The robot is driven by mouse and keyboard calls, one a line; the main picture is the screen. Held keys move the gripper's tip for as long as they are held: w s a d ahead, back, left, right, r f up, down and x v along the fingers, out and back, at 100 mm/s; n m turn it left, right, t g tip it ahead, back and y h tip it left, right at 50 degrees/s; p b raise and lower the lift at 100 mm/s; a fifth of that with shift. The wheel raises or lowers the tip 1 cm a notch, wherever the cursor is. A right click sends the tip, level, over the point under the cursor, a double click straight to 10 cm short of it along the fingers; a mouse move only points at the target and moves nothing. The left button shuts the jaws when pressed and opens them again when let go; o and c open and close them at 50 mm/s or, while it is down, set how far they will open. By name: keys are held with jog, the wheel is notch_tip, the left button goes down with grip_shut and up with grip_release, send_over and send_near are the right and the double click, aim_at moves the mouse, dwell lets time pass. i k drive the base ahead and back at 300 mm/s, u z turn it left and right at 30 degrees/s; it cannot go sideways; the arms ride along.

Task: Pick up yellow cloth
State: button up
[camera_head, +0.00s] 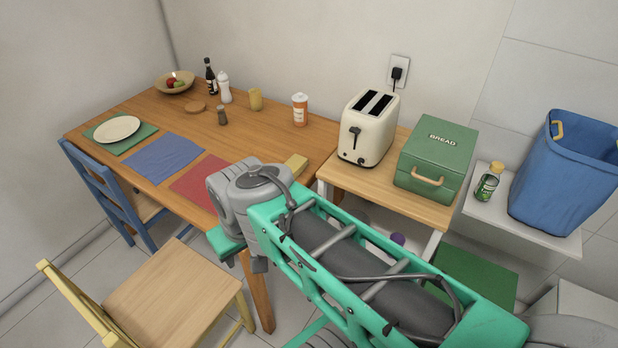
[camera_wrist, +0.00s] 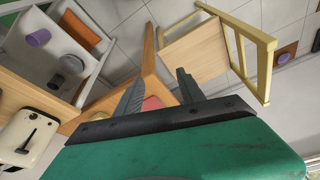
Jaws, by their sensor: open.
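A small yellow folded item (camera_head: 295,166), possibly the yellow cloth, lies on the wooden table (camera_head: 285,133) near its right end, just beyond my arm. My arm covers part of the table around it. Behind the fingers are the table edge and part of the red placemat. In the head view my wrist is over the table's front edge, and the fingers are hidden.
A cream toaster (camera_head: 368,128) and green bread box (camera_head: 437,158) stand on the side counter (camera_head: 385,184). A wooden chair (camera_head: 173,296) is in front. Red (camera_head: 198,182) and blue (camera_head: 163,158) placemats lie bare.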

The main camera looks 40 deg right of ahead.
aim_at(296, 164)
jog(key=i, duration=0.45)
jog(key=u, duration=0.95)
